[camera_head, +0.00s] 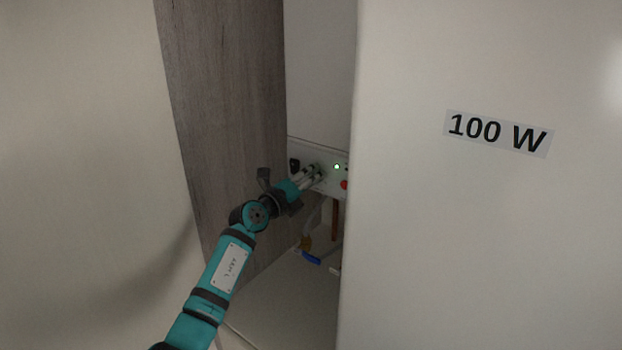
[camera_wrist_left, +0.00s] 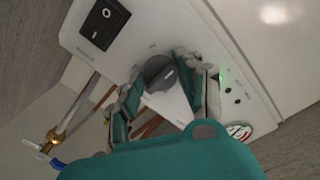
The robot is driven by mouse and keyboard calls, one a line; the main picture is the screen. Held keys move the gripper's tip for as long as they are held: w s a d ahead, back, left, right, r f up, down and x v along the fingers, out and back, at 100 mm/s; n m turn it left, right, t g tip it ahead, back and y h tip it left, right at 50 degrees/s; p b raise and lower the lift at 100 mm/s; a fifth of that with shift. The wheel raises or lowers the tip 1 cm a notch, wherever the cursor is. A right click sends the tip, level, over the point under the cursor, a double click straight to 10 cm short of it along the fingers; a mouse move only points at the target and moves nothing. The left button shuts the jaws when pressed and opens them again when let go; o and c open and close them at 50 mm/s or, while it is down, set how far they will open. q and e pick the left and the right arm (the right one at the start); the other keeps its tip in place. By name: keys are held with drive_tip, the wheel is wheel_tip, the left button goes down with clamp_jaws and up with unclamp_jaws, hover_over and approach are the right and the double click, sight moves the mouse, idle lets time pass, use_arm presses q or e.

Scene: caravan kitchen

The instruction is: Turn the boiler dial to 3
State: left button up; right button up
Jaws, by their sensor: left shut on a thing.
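The boiler's control panel (camera_head: 331,183) is at the back of a narrow recess in the head view. In the left wrist view the dial (camera_wrist_left: 158,71) is a dark grey round knob on the white panel (camera_wrist_left: 148,20). My left gripper (camera_head: 316,173) reaches the panel, and in the wrist view its fingers (camera_wrist_left: 166,84) are on both sides of the dial, shut on it. The scale numbers around the dial are not readable, so its setting cannot be told. My right gripper is not in view.
A black rocker switch (camera_wrist_left: 104,24) is beside the dial. A green light (camera_head: 337,167) is lit and a red spot (camera_head: 344,185) is below it. Pipes with a blue-handled valve (camera_head: 311,257) hang below. A wood-grain wall (camera_head: 228,90) and a white panel marked 100 W (camera_head: 498,133) flank the recess.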

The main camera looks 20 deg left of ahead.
use_arm(q)
drive_tip(key=shift+r, duration=0.1)
drive_tip(key=o, duration=1.1)
drive_tip(key=shift+o, duration=0.2)
drive_tip(key=v, duration=1.2)
